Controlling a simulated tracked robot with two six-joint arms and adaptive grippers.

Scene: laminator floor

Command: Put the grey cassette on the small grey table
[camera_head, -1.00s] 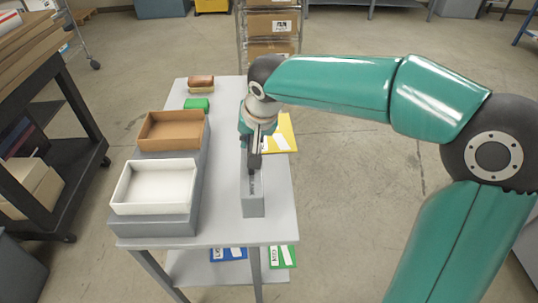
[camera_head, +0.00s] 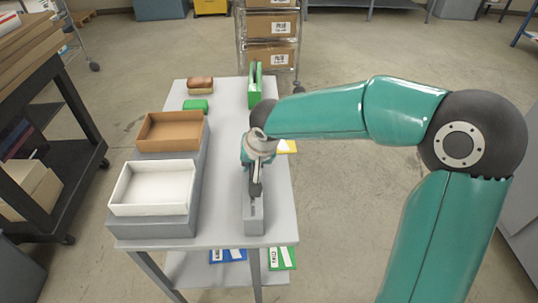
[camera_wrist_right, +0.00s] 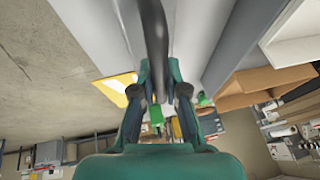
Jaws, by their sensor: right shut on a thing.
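The grey cassette (camera_head: 254,220) is a narrow grey block at the front right of the small grey table (camera_head: 279,205). My right gripper (camera_head: 255,191) comes down over its top and is shut on it. In the right wrist view, a dark bar, seemingly the cassette's handle (camera_wrist_right: 155,35), runs between the fingers of the right gripper (camera_wrist_right: 158,80). The cassette looks upright. I cannot tell whether its underside touches the tabletop. The gripper hides part of its top. My left gripper is not in view.
A white tray (camera_head: 120,199) and a brown tray (camera_head: 144,142) stand left of the cassette. A green cassette (camera_head: 254,88) stands at the back, with a yellow item (camera_head: 287,147) at the right edge. Green (camera_head: 196,105) and brown (camera_head: 200,83) blocks lie at the back left.

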